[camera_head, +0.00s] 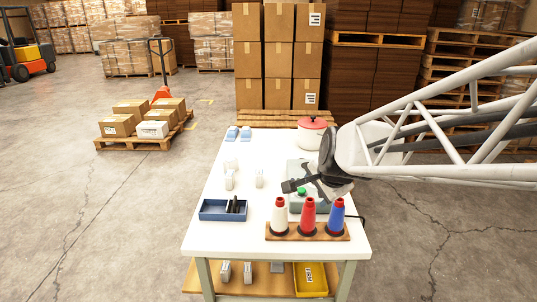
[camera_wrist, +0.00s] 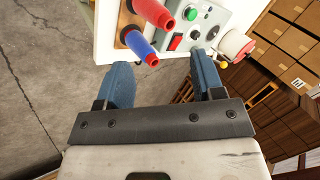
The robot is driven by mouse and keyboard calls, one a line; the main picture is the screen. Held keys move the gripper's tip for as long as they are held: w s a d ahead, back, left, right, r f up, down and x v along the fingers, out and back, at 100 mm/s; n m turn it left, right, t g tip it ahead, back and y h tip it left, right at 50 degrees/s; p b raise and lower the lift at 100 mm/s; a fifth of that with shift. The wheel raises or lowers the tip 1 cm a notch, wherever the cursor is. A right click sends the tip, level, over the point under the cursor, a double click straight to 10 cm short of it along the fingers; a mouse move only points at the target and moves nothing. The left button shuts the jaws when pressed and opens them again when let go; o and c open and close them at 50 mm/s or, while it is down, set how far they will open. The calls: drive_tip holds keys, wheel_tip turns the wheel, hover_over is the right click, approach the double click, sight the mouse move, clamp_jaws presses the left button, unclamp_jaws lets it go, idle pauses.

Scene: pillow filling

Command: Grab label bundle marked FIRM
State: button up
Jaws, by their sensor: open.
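Several small pale bundles lie on the white table: one (camera_head: 229,181) and another (camera_head: 259,178) at mid-table, and a fainter one (camera_head: 231,165) behind. More pale pieces (camera_head: 225,271) are on the lower shelf. I cannot read FIRM on any of these bundles. A yellow bin (camera_head: 311,279) on the lower shelf bears a label too small to read surely. My gripper (camera_wrist: 163,67) is open and empty, with its blue fingers apart. In the head view it is above the right side of the table, over a grey control box, right of the mid-table bundles.
The control box (camera_wrist: 192,28) has green and red buttons. Three cone-topped bottles, white (camera_head: 279,218), red (camera_head: 307,217) and blue (camera_head: 336,218), stand in a wooden rack at the front. A blue tray (camera_head: 210,211), a red-lidded pot (camera_head: 311,136) and blue pieces (camera_head: 245,133) share the table.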

drive_tip(key=w+a+f+m+t, duration=0.1)
drive_tip(key=w+a+f+m, duration=0.15)
drive_tip(key=w, duration=0.35)
drive_tip(key=w+a+f+m+t, duration=0.1)
drive_tip(key=w+a+m, duration=0.25)
drive_tip(key=w, duration=0.25)
drive_tip(key=m+t, duration=0.3)
drive_tip(key=m, duration=0.9)
approach(259, 174)
wheel_tip(259, 174, up, 3)
drive_tip(key=s+d, duration=0.2)
drive_tip(key=d, duration=0.1)
drive_tip(key=w+a+f+m, duration=0.1)
drive_tip(key=f+m, duration=0.1)
drive_tip(key=w+a+f+m+t+h, duration=0.1)
drive_tip(key=w+a+f+m, duration=0.1)
drive_tip(key=w+a+f+m+t, duration=0.1)
drive_tip(key=w+f+m, duration=0.1)
drive_tip(key=f, duration=0.1)
drive_tip(key=shift+a, duration=0.15)
drive_tip(key=shift+w, duration=0.1)
drive_tip(key=shift+x, duration=1.2)
drive_tip(key=shift+w, duration=0.2)
drive_tip(key=shift+x, duration=2.5)
